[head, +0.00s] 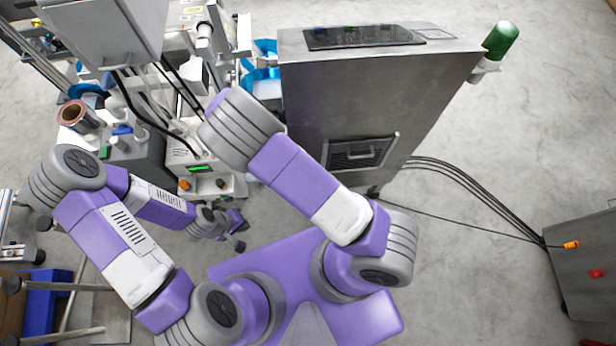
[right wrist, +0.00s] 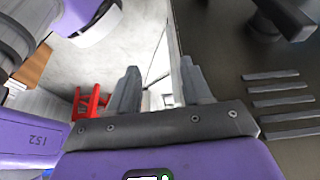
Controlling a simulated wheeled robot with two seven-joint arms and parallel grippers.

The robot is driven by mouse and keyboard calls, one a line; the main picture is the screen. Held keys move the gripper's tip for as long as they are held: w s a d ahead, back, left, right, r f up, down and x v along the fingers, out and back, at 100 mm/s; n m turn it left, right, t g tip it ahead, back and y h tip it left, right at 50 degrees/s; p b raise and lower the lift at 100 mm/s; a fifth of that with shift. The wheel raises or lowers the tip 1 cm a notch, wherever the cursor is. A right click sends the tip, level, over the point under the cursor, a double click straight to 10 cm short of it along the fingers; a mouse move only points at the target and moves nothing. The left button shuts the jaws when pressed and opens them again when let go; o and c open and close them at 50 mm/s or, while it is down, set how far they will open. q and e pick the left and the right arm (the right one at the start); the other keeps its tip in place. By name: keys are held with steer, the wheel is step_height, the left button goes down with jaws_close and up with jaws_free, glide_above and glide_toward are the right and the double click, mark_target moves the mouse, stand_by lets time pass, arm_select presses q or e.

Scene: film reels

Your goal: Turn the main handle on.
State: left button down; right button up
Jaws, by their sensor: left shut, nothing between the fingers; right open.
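I cannot tell for sure which part is the main handle. A black handle-like part (right wrist: 285,14) juts from a dark slotted panel (right wrist: 225,55) at the upper right of the right wrist view. My right gripper (right wrist: 158,78) is open and empty beside this panel, apart from the black part. In the head view my right arm reaches up to the machine, and its gripper is hidden. My left gripper (head: 238,242) is shut and empty, low in front of the machine.
A tall grey metal cabinet (head: 375,95) with a green cylinder (head: 501,38) stands right of the machine (head: 205,165). A grey box (head: 590,265) with orange and red parts stands far right, with cables across the floor. A red object (right wrist: 90,103) shows at left.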

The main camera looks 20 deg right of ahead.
steer(key=s+d+f+n+g+y+p, duration=0.1)
steer(key=s+d+f+n+y+p, duration=0.1)
steer(key=s+f+n+y+p, duration=0.4)
arm_select(q)
step_height(320, 180, up, 10)
steer(key=w+p, duration=0.1)
steer(key=p, duration=0.3)
steer(key=shift+r, duration=0.15)
arm_select(e)
steer(key=s+a+r+n+t+y, duration=0.1)
steer(key=s+r+n, duration=0.4)
steer(key=s+n, duration=0.3)
steer(key=shift+s+r+n+t+y, duration=0.2)
steer(key=shift+r+n+t+y, duration=0.2)
steer(key=shift+n, duration=0.8)
